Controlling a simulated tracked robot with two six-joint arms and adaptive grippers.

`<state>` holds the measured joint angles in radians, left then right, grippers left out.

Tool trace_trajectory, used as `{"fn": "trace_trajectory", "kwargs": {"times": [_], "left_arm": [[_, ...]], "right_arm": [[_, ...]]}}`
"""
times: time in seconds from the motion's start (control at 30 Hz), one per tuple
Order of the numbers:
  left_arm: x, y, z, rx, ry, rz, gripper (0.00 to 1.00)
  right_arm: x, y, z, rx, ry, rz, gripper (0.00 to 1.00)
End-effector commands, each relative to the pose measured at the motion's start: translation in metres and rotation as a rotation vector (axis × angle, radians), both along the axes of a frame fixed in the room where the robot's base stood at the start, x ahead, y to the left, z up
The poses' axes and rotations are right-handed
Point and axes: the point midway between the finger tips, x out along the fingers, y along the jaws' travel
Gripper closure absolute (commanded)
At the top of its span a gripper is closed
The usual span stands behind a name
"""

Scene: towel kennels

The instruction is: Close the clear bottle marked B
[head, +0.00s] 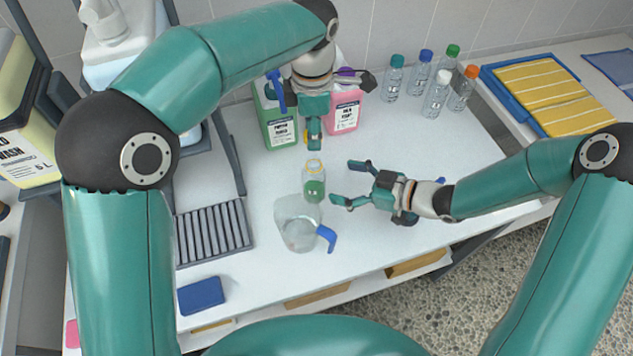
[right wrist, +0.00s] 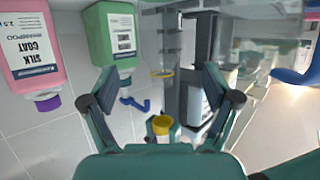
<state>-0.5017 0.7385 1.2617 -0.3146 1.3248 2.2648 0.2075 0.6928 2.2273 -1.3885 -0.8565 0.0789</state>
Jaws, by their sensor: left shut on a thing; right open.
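The clear bottle (head: 314,188) with green liquid stands upright on the table, with a yellow ring around its open neck. Its letter is not readable. In the right wrist view, which looks upside down, its yellow neck ring (right wrist: 162,74) shows beyond my fingers. My left gripper (head: 309,138) is above and behind the bottle, pointing down, shut on a small yellow cap (right wrist: 162,123). The cap is apart from the neck. My right gripper (head: 353,183) is open and empty, to the right of the bottle, its fingers pointing left towards it.
A clear beaker (head: 292,222) with a blue handle stands just in front of the bottle. A green jug (head: 278,128) and a pink jug (head: 345,112) stand behind. Several small capped bottles (head: 436,95) are at the back right. A slatted dark rack (head: 213,233) lies left.

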Motion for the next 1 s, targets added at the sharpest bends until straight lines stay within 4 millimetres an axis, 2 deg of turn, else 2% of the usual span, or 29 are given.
{"fn": "trace_trajectory", "kwargs": {"times": [0.1, 0.3, 0.5, 0.9, 0.93, 1.0], "left_arm": [[0.0, 0.0, 0.0, 0.0, 0.0, 0.0, 0.73], [0.0, 0.0, 0.0, 0.0, 0.0, 0.0, 0.73], [0.0, 0.0, 0.0, 0.0, 0.0, 0.0, 0.73], [0.0, 0.0, 0.0, 0.0, 0.0, 0.0, 0.73], [0.0, 0.0, 0.0, 0.0, 0.0, 0.0, 0.73], [0.0, 0.0, 0.0, 0.0, 0.0, -0.001, 0.73]], "right_arm": [[0.009, 0.021, -0.008, 0.001, 0.002, 0.005, 0.13], [0.024, 0.049, -0.02, 0.0, 0.002, 0.004, 0.13], [0.033, 0.066, -0.027, -0.001, 0.0, 0.002, 0.13], [0.036, 0.071, -0.029, -0.001, 0.0, -0.001, 0.13], [0.036, 0.071, -0.029, -0.001, 0.0, -0.001, 0.14], [0.036, 0.071, -0.029, -0.001, 0.0, -0.001, 0.26]]}}
